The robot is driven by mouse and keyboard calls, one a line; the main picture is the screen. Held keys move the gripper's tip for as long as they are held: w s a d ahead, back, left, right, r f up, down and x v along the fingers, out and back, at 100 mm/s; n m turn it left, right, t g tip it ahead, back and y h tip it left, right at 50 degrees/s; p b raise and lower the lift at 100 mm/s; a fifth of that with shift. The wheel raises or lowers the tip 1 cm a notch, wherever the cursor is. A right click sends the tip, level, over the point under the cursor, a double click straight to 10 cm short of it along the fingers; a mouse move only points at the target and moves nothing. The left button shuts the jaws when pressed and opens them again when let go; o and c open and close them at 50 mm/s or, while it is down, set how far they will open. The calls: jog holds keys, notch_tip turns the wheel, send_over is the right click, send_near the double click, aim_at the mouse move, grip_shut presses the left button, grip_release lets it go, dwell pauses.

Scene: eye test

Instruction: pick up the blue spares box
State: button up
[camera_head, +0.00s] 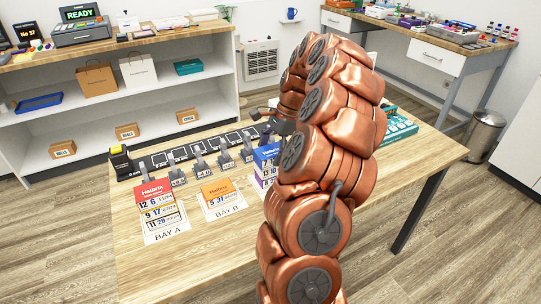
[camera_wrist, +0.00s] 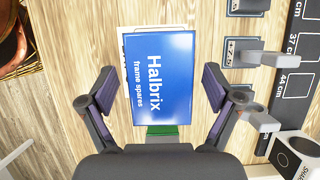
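The blue spares box (camera_wrist: 165,75), lettered "Halbrix frame spares", lies on the wooden table in the wrist view. A white edge shows along its left side, and a green strip (camera_wrist: 162,130) shows at its lower end. In the head view the blue box (camera_head: 266,153) stands right of the orange box (camera_head: 217,190) and the red box (camera_head: 153,190), partly hidden by my arm. My gripper (camera_wrist: 160,87) is open in the wrist view, one finger on each side of the blue box, with visible gaps. I cannot tell its height above the box.
Grey upright pieces (camera_head: 200,165) and a row of dark tiles (camera_head: 208,146) run behind the boxes. In the wrist view, grey pieces (camera_wrist: 258,57) stick out right of the gripper. A teal tray (camera_head: 399,128) lies right of my arm. The table's front left is clear.

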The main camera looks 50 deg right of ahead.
jog(key=c, duration=1.2)
jog(key=shift+o, duration=0.2)
jog(key=shift+r, duration=0.15)
